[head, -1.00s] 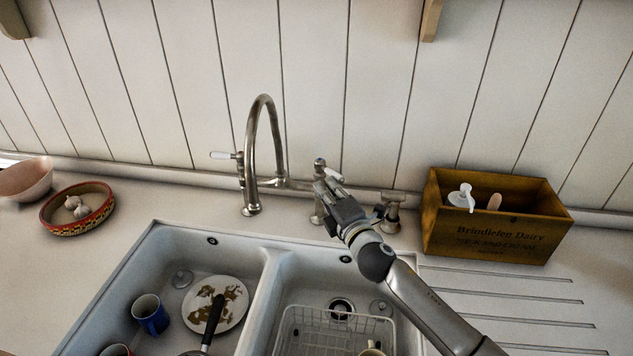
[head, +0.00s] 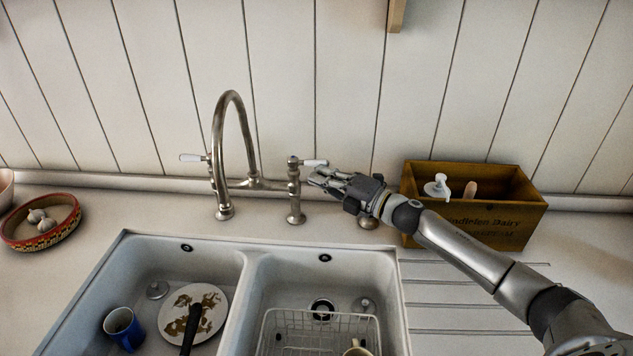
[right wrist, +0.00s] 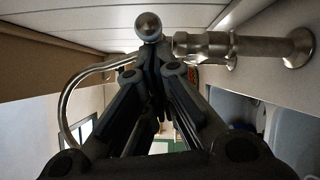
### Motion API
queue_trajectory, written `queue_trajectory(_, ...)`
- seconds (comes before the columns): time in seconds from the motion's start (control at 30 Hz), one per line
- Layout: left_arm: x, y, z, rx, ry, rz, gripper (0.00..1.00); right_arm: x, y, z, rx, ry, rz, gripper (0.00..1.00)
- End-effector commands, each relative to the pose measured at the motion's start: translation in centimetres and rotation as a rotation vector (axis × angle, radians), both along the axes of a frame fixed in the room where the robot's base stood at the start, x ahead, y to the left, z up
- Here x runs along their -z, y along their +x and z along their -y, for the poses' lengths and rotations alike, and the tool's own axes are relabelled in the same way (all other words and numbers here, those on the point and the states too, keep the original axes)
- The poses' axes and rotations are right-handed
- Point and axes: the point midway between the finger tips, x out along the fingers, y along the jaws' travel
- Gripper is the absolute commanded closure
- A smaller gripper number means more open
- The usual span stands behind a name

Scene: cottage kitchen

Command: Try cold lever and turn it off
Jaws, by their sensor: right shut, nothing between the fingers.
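The bridge tap (head: 235,130) is brushed metal with a tall curved spout. No water shows below it. Its right lever (head: 314,162), white-tipped, points right from the right valve (head: 294,190); its left lever (head: 193,157) points left. I cannot tell from markings which is cold. My right gripper (head: 316,180) is shut and empty, its fingertips just below the right lever and right of the valve; contact is unclear. In the right wrist view, the closed fingers (right wrist: 150,58) are close to the valve's ball top (right wrist: 148,25), with the spout (right wrist: 75,95) beyond. My left gripper is out of view.
A wooden crate (head: 520,210) with a pump bottle (head: 438,187) stands close behind my right forearm. A double sink (head: 245,290) lies in front, holding a wire rack (head: 320,325), a dirty plate (head: 208,305) and a blue mug (head: 122,325). A patterned bowl (head: 40,222) is at left.

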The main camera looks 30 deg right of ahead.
Motion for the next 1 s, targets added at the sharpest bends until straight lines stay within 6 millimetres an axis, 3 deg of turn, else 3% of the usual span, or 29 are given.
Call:
queue_trajectory(0.67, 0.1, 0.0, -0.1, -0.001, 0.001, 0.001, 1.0, 0.0, 0.0, 0.4, 0.004, -0.001, 0.0, 1.0)
queue_trajectory(1.0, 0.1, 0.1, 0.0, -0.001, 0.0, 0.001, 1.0, 0.4, -3.3, 2.2, 0.003, -0.002, -0.003, 1.0)
